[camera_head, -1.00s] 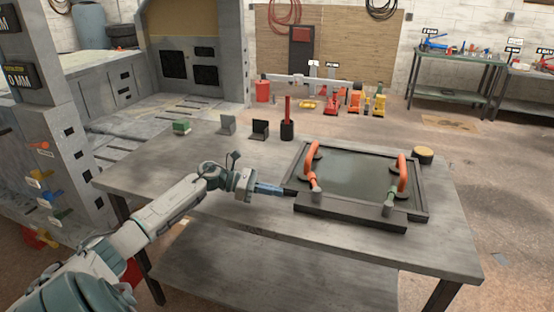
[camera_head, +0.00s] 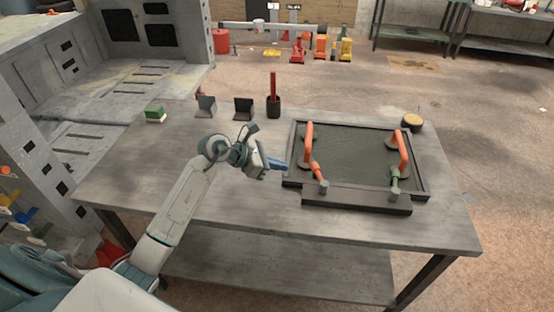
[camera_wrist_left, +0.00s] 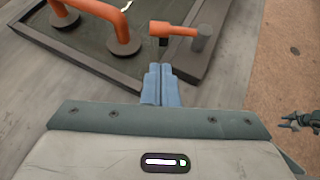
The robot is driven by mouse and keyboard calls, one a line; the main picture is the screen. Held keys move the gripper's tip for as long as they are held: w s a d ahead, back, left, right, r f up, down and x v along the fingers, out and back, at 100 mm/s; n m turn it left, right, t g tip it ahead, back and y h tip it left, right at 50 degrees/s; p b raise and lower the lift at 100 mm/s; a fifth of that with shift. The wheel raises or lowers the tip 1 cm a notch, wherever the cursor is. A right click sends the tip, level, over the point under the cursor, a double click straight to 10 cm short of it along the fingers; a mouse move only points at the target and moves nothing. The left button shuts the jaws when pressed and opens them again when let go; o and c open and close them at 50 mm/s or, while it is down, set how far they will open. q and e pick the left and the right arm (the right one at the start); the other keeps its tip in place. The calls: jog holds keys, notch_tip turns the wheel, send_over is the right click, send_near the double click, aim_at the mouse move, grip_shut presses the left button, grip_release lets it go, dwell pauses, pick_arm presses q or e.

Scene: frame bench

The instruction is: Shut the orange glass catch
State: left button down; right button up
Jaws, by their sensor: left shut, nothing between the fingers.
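The orange glass catch (camera_head: 317,173) is a short orange arm by a grey post (camera_head: 323,187) at the front left of the dark framed panel (camera_head: 360,150). In the left wrist view the orange catch (camera_wrist_left: 174,28) lies just beyond my fingertips, its arm reaching left from the post over the panel's edge. My left gripper (camera_head: 285,165) is shut and empty, beside the frame's left edge, apart from the catch. Its blue fingers (camera_wrist_left: 160,72) are together in the left wrist view. A dark claw at that view's right edge looks like my right gripper (camera_wrist_left: 290,121); its jaws are unclear.
Two orange suction handles (camera_head: 309,142) (camera_head: 403,152) stand on the panel. A black cup (camera_head: 273,105), small brackets (camera_head: 243,108) and a round yellow-topped tub (camera_head: 413,122) are farther back. The table's front left is clear.

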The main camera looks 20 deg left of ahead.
aim_at(306, 176)
pick_arm(q)
jog(key=p+x, duration=0.2)
jog(key=x, duration=0.5)
jog(key=shift+w+d+p, duration=0.3)
jog(key=shift+p, duration=0.05)
jog(key=shift+w+d+f, duration=0.15)
jog(key=shift+f, duration=0.2)
jog(key=b, duration=0.2)
jog(key=w+m+g+h+b, duration=0.1)
jog(key=b, duration=0.1)
jog(key=shift+w+d+f+m, duration=0.2)
jog(key=shift+d+f+m, duration=0.05)
jog(key=shift+m, duration=0.05)
jog(key=shift+w+d+r+b, duration=0.1)
jog(key=shift+w+d+b, duration=0.15)
jog(key=shift+b, duration=0.4)
jog(key=shift+r, duration=0.2)
